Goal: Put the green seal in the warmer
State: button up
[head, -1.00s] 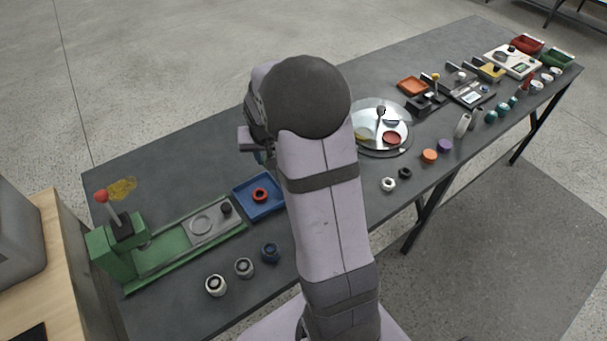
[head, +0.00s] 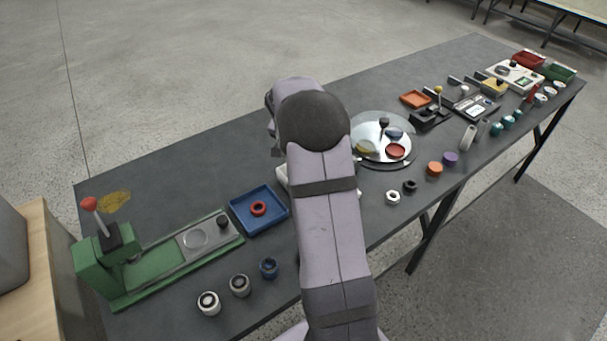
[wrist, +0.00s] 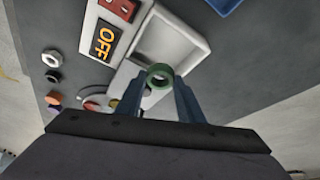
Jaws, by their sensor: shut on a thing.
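The green seal (wrist: 151,86) is a small ring held between the fingertips of my gripper (wrist: 161,82) in the wrist view. My gripper is shut on it. The white warmer (wrist: 200,47) lies beyond it, with an open square well, a display reading OFF and a red switch. In the picture the seal overlaps the near corner of the well; I cannot tell how high above it the seal is. In the head view my arm covers most of the warmer (head: 282,176), and the seal and fingertips are hidden.
A blue tray (head: 275,207) with a red ring stands left of the warmer. A green lever press (head: 95,262) is farther left. A round plate (head: 372,127) with coloured pieces is to the right. White (head: 392,197) and black nuts (head: 410,186) lie nearby.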

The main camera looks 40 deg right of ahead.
jog(key=shift+f+p, duration=0.6)
jog(key=shift+f, duration=3.1)
jog(key=shift+f, duration=0.15)
jog(key=o, duration=1.1)
jog(key=shift+r, duration=0.3)
jog(key=b+v, duration=0.2)
jog(key=v, duration=0.9)
jog(key=shift+r, duration=0.4)
jog(key=shift+a, duration=0.2)
